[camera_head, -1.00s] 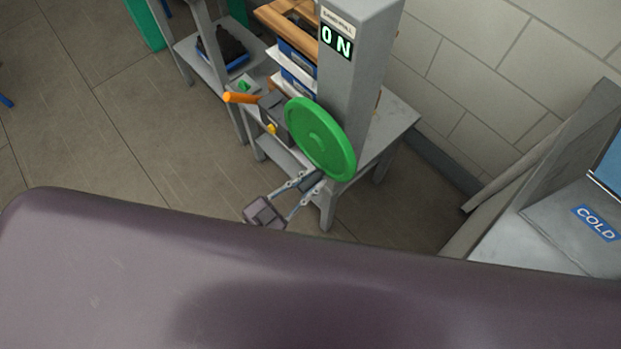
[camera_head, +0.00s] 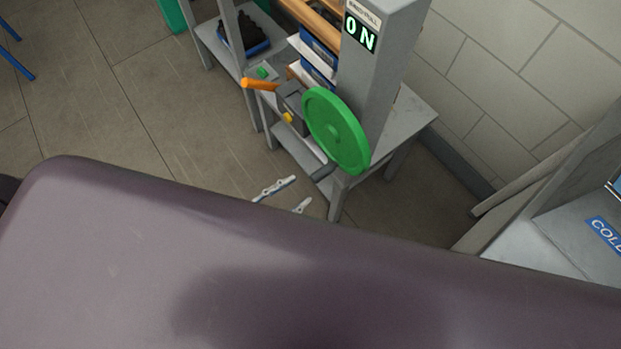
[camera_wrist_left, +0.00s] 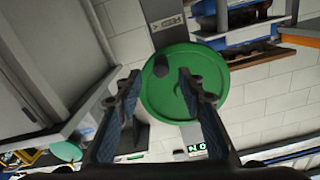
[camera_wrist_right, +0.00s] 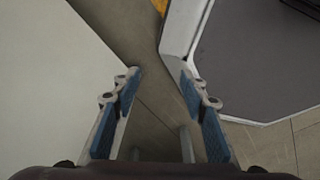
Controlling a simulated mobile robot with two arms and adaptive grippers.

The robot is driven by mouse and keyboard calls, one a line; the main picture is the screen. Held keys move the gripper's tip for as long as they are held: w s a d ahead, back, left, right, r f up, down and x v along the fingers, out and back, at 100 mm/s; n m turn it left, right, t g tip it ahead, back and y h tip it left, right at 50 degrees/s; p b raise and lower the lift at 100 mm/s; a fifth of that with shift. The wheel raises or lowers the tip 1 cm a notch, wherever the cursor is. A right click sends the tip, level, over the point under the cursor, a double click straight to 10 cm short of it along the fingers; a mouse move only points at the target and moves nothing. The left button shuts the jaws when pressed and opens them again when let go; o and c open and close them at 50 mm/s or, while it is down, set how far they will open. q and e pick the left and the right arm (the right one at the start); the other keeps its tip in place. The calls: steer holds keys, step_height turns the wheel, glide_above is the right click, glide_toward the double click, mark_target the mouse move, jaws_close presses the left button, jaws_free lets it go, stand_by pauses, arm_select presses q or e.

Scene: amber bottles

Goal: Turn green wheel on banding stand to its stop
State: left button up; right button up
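The green wheel (camera_head: 336,130) is on the side of the grey banding stand (camera_head: 381,70), whose display reads "0 N". A dark grip (camera_head: 323,172) sticks out near the wheel's lower edge. My left gripper (camera_head: 287,195) is open and empty, just below and left of the grip and apart from it. In the left wrist view the wheel (camera_wrist_left: 178,112) faces me, and its dark grip (camera_wrist_left: 161,66) shows between and beyond the open fingers (camera_wrist_left: 157,84). My right gripper (camera_wrist_right: 158,78) is open and empty in its wrist view; it is not in the head view.
The stand is on a grey table (camera_head: 413,114). An orange lever (camera_head: 259,84) sticks out left of the wheel. A grey unit labelled "COLD" (camera_head: 605,235) stands at the right. Open floor (camera_head: 130,100) lies left. A pale panel (camera_wrist_right: 50,90) is left of my right gripper.

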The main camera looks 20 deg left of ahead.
arm_select(q)
steer(key=shift+v, duration=1.4)
steer(key=shift+d, duration=0.1)
steer(key=b, duration=0.6)
glide_toward(336, 163)
steer(key=x, duration=0.7)
steer(key=shift+f, duration=0.4)
jaws_close()
